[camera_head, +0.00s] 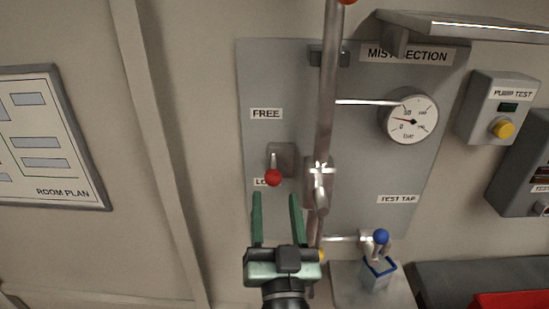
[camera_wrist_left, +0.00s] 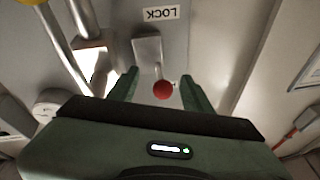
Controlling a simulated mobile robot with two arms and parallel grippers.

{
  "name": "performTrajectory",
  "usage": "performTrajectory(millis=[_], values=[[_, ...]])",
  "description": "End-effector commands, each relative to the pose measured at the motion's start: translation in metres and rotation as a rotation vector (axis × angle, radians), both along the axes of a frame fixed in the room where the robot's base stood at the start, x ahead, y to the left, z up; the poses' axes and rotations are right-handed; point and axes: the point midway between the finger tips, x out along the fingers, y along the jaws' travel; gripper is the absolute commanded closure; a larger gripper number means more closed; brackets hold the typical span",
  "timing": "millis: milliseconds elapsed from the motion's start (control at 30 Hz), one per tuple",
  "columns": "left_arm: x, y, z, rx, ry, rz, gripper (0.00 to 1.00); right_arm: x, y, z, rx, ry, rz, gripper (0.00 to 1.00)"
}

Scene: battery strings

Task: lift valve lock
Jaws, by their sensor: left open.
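The valve lock is a small lever with a red ball knob (camera_head: 273,177) on a grey block (camera_head: 286,157). The lever hangs down from the block. The FREE label (camera_head: 266,114) is above it, and a partly hidden LOCK label (camera_head: 260,182) is beside the knob. My left gripper (camera_head: 275,197) is open, its green fingers pointing up just below the knob. In the left wrist view the red knob (camera_wrist_left: 163,90) appears between the open fingers, with no clear contact. The LOCK label (camera_wrist_left: 160,13) reads upside down there. My right gripper is not in view.
A vertical pipe (camera_head: 326,100) with a valve body (camera_head: 320,185) stands close right of the lock. A pressure gauge (camera_head: 411,117), a blue tap knob (camera_head: 380,236) and a clear container (camera_head: 377,275) are further right. A shelf (camera_head: 470,28) juts out at upper right.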

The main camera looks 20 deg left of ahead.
Motion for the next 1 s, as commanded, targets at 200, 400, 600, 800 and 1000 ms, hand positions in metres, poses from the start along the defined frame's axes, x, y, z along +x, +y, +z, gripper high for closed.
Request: performTrajectory(millis=[200,400,600,800,1000], values=[[-0.003,0.001,0.032,0.003,-0.077,0.007,0.5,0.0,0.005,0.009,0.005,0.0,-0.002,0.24],[0.024,0.012,0.046,0.006,-0.074,0.007,0.5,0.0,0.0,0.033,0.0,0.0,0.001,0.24],[0.048,0.022,0.054,0.005,-0.073,0.005,0.5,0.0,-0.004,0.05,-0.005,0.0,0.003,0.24],[0.058,0.026,0.055,0.003,-0.071,0.006,0.5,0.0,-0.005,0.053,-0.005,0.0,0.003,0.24],[0.058,0.026,0.054,0.003,-0.071,0.005,0.5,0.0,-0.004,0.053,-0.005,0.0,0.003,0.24]])
